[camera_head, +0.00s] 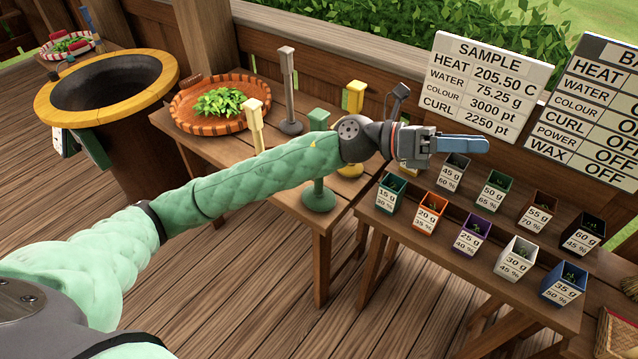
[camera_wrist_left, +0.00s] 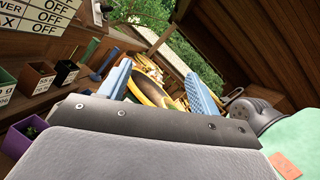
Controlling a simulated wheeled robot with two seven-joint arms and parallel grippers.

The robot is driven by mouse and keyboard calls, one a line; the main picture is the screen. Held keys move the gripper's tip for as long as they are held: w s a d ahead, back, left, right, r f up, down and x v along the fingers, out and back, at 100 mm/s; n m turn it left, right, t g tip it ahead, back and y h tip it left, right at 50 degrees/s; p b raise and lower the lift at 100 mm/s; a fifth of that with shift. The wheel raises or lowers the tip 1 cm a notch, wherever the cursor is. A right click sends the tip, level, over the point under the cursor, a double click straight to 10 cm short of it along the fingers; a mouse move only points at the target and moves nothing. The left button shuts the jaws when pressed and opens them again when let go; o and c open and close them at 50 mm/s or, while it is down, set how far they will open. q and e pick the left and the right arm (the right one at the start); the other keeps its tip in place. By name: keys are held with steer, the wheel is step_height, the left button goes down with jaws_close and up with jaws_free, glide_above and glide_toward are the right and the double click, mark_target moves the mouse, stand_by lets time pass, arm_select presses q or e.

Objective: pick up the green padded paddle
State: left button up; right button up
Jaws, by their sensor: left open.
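The green padded paddle (camera_head: 318,198) stands upright on the wooden table, its round green foot near the table's front right edge. Its squared green top shows above my left forearm, which hides the middle of the handle. My left gripper (camera_head: 470,145) is to the right of the paddle, above the sample boxes and pointing right, apart from the paddle. Its two blue fingers stand apart with nothing between them in the left wrist view (camera_wrist_left: 158,85). I cannot make out the paddle in the wrist view. My right gripper is in neither view.
Grey (camera_head: 290,92), cream (camera_head: 254,113) and yellow (camera_head: 355,95) paddles stand near the green one. A tray of leaves (camera_head: 180,118) is behind left, beside a yellow-rimmed pan (camera_head: 155,92). Several labelled boxes (camera_head: 475,238) fill the stepped rack at right. Sign boards (camera_head: 490,88) stand behind.

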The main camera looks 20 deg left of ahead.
mark_target(319, 113)
arm_select(q)
steer(key=w+a+f+m+g+y, duration=0.2)
steer(key=w+a+f+m+y, duration=0.1)
steer(key=a+f+m+y, duration=0.65)
steer(key=w+a+r+t+y, duration=0.1)
steer(key=w+a+y, duration=0.2)
steer(key=a, duration=0.3)
steer(key=w+a+r+t+y, duration=0.1)
steer(key=w+a+y, duration=0.2)
steer(key=a, duration=0.3)
steer(key=w+a+r+t+y, duration=0.1)
steer(key=w+a+r+y, duration=0.1)
steer(key=w+a+y, duration=0.2)
steer(key=shift+a+r+y, duration=0.1)
steer(key=shift+a+y, duration=0.45)
steer(key=shift+a, duration=0.8)
steer(key=shift+w+f+p, duration=0.1)
steer(key=shift+f+p, duration=0.45)
steer(key=shift+f, duration=0.65)
steer(key=f+p, duration=0.3)
steer(key=f, duration=0.1)
steer(key=shift+a, duration=0.35)
steer(key=shift+f, duration=0.65)
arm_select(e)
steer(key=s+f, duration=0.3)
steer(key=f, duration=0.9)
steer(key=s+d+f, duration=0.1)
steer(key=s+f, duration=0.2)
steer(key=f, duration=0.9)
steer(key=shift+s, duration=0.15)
